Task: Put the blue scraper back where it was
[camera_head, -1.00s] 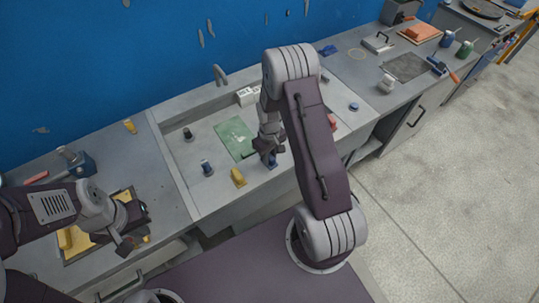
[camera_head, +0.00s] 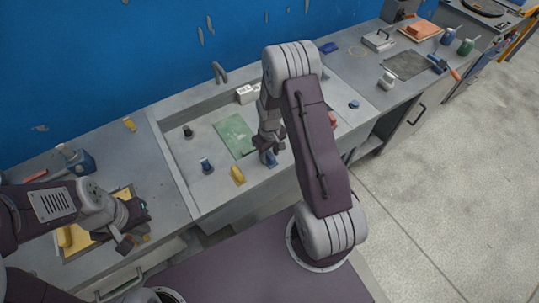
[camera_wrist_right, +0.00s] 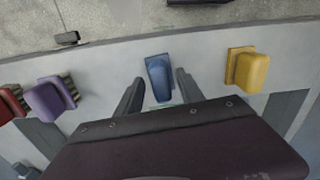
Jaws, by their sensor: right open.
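The blue scraper (camera_head: 271,160) is at the front rim of the sink, below my right gripper (camera_head: 266,147). In the right wrist view the blue scraper (camera_wrist_right: 159,78) lies on the grey ledge, between the two spread fingers of my right gripper (camera_wrist_right: 158,95), with a gap on each side. That gripper is open and not closed on it. A yellow scraper (camera_head: 237,175) is on the same rim to its left; it also shows in the right wrist view (camera_wrist_right: 248,70). My left gripper (camera_head: 132,228) is over a tray at the left, its fingers apart.
A purple scraper (camera_wrist_right: 50,98) and a red one (camera_wrist_right: 10,103) stand along the ledge. A tap (camera_head: 220,74) rises behind. The tray (camera_head: 68,254) has yellow contents.

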